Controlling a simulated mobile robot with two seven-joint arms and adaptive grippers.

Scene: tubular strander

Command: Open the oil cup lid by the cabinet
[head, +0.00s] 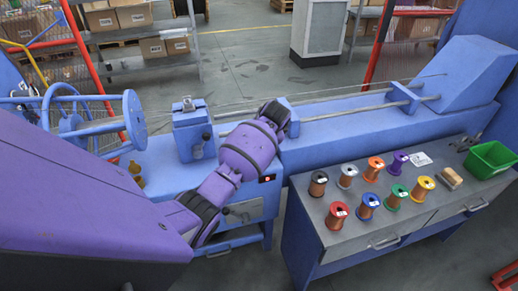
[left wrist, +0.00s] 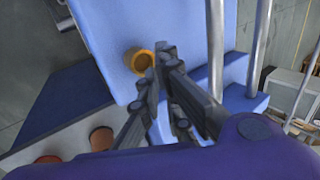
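In the left wrist view a round orange-yellow cup (left wrist: 138,60) with a darker brown middle sits on a blue machine surface. I cannot tell whether a lid covers it. My left gripper (left wrist: 161,68) is just right of this cup; its dark fingers come together at the tips, with nothing visible between them. Whether the tips touch the cup's rim is unclear. In the head view my purple arm hides this gripper and that cup. Another brass-coloured cup (head: 136,168) shows at the left of the machine. My right gripper is not in view.
A workbench (head: 318,222) holds several coloured wire spools and a green bin (head: 490,160). Metal rods (left wrist: 260,45) run beside the cup in the left wrist view. A grey-white cabinet (head: 319,32) stands on the open floor behind the blue machine bed (head: 350,130).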

